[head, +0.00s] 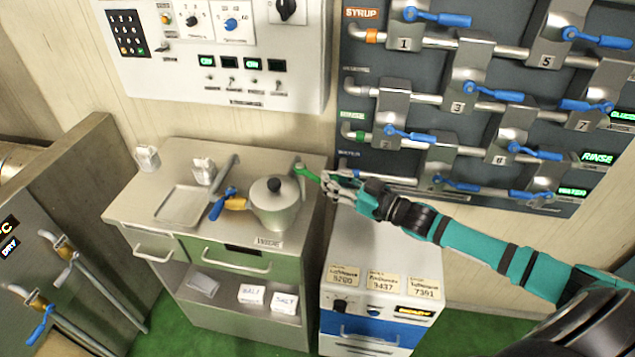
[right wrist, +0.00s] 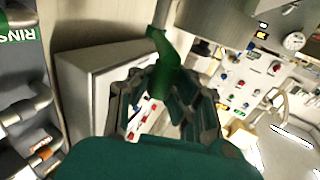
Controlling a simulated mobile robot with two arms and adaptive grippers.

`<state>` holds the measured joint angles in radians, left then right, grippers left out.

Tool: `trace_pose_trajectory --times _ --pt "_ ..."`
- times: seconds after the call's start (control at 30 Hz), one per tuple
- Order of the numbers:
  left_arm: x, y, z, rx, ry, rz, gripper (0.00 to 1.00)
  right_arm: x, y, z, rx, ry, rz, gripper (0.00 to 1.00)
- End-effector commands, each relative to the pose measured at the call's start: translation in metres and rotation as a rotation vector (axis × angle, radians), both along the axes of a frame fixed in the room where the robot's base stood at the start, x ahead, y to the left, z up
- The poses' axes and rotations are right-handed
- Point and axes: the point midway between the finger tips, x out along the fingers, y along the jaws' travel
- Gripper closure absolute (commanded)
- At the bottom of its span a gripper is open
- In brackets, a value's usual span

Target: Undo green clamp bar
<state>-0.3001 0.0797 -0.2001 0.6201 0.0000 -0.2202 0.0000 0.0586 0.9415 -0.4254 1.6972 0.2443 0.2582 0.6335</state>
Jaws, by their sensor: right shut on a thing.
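The green clamp bar (head: 307,173) is a short green handle at the back right corner of the metal cabinet top, beside the kettle (head: 274,208). In the right wrist view the green bar (right wrist: 168,58) runs from a grey metal post down between the fingers. My right gripper (head: 327,180) reaches in from the right and is shut on the bar's near end; its fingers (right wrist: 162,90) stand on either side of it. The exact finger contact is partly hidden. The kettle is steel with a black knob and stands upright. My left gripper is not in view.
A valve wall (head: 425,125) with blue levers stands behind my right arm. A low white unit (head: 385,240) with labels lies below it. A steel tray (head: 183,205), a shaker (head: 147,158) and a blue-handled tool (head: 222,203) are on the cabinet top. A control panel (head: 220,85) hangs above.

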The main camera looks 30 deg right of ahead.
Motion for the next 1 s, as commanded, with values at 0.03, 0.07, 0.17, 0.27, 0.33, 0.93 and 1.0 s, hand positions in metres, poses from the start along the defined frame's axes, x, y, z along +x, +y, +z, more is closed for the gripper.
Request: trace_pose_trajectory --times 0.03,0.07,0.17,0.27,0.33,0.93,1.0 --pt "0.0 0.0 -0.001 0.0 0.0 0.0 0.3 -0.001 -0.009 -0.008 -0.011 0.016 -0.011 1.0" --pt "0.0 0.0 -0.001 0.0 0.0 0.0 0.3 0.0 -0.011 -0.008 -0.011 0.016 -0.013 1.0" --pt "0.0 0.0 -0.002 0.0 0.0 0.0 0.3 0.001 -0.018 -0.007 -0.012 0.015 -0.018 1.0" --pt "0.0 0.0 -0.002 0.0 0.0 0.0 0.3 0.003 -0.022 -0.006 -0.012 0.014 -0.02 1.0" --pt "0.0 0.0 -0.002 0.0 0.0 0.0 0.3 0.004 -0.024 -0.006 -0.013 0.013 -0.021 1.0" --pt "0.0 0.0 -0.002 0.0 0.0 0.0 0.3 0.005 -0.027 -0.006 -0.014 0.012 -0.023 0.85" --pt "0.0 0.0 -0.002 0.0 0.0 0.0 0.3 0.005 -0.026 -0.006 -0.013 0.012 -0.023 0.76"
